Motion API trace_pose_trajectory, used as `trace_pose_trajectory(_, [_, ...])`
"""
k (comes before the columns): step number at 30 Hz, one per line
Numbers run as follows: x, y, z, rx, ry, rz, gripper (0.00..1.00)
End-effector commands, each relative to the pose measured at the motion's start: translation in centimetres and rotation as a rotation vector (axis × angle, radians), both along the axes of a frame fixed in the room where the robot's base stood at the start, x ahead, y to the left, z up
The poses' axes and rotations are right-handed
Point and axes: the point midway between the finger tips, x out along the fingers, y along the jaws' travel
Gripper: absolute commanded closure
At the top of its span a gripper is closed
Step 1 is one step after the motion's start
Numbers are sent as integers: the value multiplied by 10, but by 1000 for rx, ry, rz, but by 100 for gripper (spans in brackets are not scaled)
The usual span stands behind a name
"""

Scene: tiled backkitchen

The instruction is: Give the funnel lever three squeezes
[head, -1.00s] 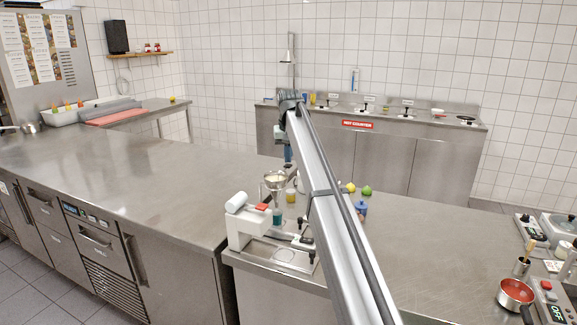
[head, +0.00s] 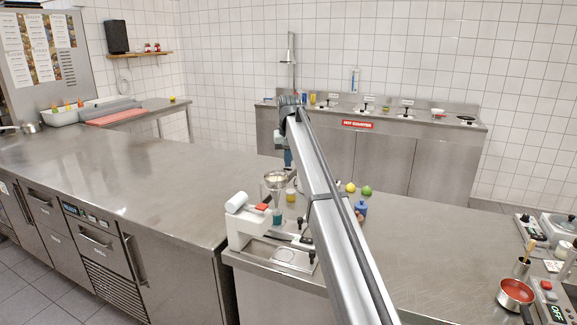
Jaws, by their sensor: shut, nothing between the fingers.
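The metal funnel (head: 275,180) stands upright at the left end of the near counter, with pale contents showing in its bowl. Its lever is too small to make out from here. My gripper (head: 289,167) hangs down from the far end of my arm, right by the funnel's right side in the picture. Its fingertips are tiny and partly lost against the funnel and arm. I see nothing held in it. I cannot tell whether it touches the lever.
A white dispenser machine (head: 246,229) with a red part stands in front of the funnel. A yellow cup (head: 291,195), a blue bottle (head: 361,208), a lemon (head: 350,187) and a lime (head: 366,190) are near. A saucepan (head: 515,294) sits at right. The left counter (head: 120,175) is clear.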

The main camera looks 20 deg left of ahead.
Motion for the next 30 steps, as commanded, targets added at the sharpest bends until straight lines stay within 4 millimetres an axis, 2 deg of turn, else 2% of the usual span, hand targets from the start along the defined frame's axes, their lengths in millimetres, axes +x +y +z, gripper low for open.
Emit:
trace_pose_trajectory(8, [-2,0,3,-1,4,1,100])
trace_pose_trajectory(30, [0,0,38,-1,2,0,100])
